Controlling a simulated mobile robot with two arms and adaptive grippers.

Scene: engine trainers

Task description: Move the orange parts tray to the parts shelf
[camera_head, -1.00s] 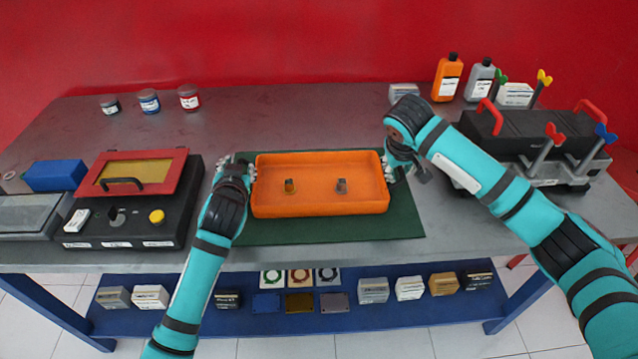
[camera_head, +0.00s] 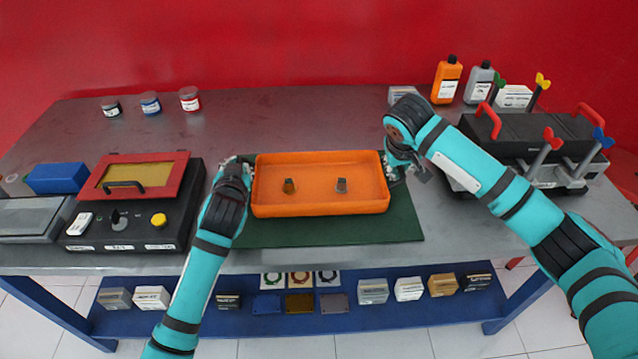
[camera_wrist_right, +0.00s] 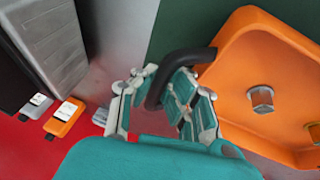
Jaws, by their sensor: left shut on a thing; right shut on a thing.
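The orange parts tray (camera_head: 320,206) is over the green mat (camera_head: 330,232) in the middle of the bench. Two small metal parts stand inside it, a brassy one (camera_head: 289,186) and a grey one (camera_head: 341,185). My left gripper (camera_head: 247,170) is shut at the tray's left end, its fingers partly hidden by the wrist. My right gripper (camera_head: 391,172) is at the right end. In the right wrist view its fingers (camera_wrist_right: 170,95) close around a dark curved handle beside the orange tray (camera_wrist_right: 232,62). I cannot tell whether the tray touches the mat.
A black machine with a red-framed lid (camera_head: 138,177) stands close left of my left gripper. A black engine unit (camera_head: 530,135) stands at the right, with bottles (camera_head: 447,80) behind. The blue lower shelf (camera_head: 400,312) holds several boxes and plates. Bench behind the tray is clear.

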